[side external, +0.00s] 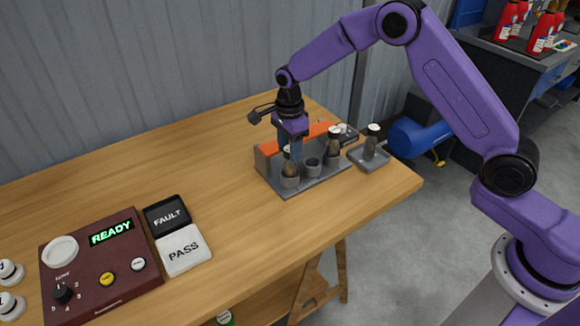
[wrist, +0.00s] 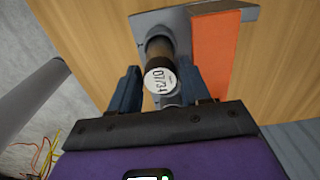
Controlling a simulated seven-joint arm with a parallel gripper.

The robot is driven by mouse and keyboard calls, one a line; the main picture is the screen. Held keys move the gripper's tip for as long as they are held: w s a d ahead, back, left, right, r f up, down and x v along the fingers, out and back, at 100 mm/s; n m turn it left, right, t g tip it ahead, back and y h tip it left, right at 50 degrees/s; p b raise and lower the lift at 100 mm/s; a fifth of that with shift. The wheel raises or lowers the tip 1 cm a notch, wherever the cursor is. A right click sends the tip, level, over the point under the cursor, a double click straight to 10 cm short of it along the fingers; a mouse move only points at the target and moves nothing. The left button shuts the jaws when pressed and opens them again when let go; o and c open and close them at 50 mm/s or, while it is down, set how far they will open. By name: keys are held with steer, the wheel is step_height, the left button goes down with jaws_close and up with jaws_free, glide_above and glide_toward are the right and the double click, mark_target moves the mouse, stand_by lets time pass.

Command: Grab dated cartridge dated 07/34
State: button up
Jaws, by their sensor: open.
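The dated cartridge (wrist: 161,76) shows in the wrist view with a dark cap and a round white label that appears to read 07/34. In the side view this cartridge (side external: 289,170) stands upright in the left socket of a grey rack (side external: 281,187), partly hidden by my fingers. My gripper (side external: 290,150) points down over it. In the wrist view my gripper (wrist: 157,88) is open, with one finger on each side of the cartridge. Whether the fingers touch it I cannot tell.
The middle socket (side external: 312,168) looks empty. A second cartridge (side external: 333,143) stands in the right socket, and another (side external: 372,140) on a small grey tray (side external: 369,163). A READY panel (side external: 100,270) and FAULT (side external: 167,215) and PASS (side external: 183,250) pads lie left.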

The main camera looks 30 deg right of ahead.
mark_target(290, 166)
steer(key=shift+d+f, duration=0.1)
steer(key=shift+f, duration=1.65)
steer(key=c, duration=0.8)
jaws_close()
steer(key=shift+r, duration=0.15)
